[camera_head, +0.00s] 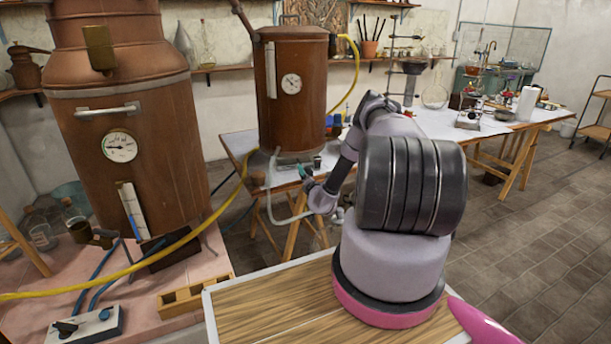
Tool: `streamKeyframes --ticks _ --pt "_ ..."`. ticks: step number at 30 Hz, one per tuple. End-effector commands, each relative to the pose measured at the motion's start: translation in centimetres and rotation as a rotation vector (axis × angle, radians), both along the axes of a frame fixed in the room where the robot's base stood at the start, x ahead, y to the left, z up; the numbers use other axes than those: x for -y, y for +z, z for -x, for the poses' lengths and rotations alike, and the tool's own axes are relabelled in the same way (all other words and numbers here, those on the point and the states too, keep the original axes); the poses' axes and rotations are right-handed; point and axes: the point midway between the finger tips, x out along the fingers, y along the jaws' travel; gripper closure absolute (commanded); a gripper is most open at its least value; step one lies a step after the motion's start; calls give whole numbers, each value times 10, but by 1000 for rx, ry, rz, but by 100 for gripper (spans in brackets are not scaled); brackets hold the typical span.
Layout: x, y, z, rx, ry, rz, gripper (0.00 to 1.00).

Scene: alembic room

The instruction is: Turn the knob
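Several knob-like parts show, and I cannot tell which one the task means. A grey control box (88,328) at the lower left has a dark knob (66,328) on its top. A small teal handle (305,172) sits low at the front of the smaller copper vessel (292,85), on the table. My gripper (312,184) is at the end of my arm, near this teal handle. It is small and partly merged with the pipes behind it, so I cannot tell whether it touches the handle or whether its fingers are open.
A large copper still (125,150) with a gauge stands at the left. A yellow hose (120,272) crosses in front of it. A long worktable (430,125) with glassware runs along the back. The tiled floor (540,240) at the right is clear.

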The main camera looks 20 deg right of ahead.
Motion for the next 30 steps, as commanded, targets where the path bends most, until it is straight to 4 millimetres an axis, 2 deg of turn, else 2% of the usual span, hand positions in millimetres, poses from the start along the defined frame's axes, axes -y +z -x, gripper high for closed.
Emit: streamKeyframes --ticks 15,30 --pt "0 -2 1 -60 1 409 82" --pt "0 -3 1 -80 3 540 82"
